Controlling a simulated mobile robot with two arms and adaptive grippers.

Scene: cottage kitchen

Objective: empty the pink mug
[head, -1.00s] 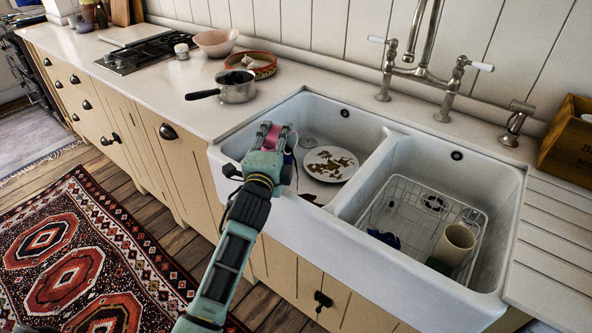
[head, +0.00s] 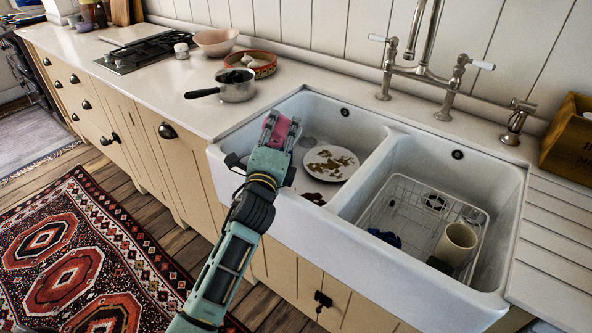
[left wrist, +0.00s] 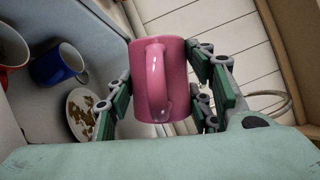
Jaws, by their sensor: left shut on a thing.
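The pink mug (head: 283,128) is held in my left gripper (head: 279,134) above the left basin of the sink, near its front left corner. In the left wrist view the mug (left wrist: 178,88) sits between the two fingers (left wrist: 165,98), its handle turned towards the camera. My left gripper is shut on it. The mug looks tilted in the head view; its inside is hidden, so I cannot tell what is in it. A brown patch (head: 314,198) lies on the basin floor below. My right gripper is not in view.
A white plate with brown stains (head: 330,163) lies in the left basin. The left wrist view shows a blue mug (left wrist: 57,65) and a red mug (left wrist: 12,48). The right basin holds a wire rack (head: 405,205) with a beige cup (head: 456,243). A saucepan (head: 236,90) stands on the counter.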

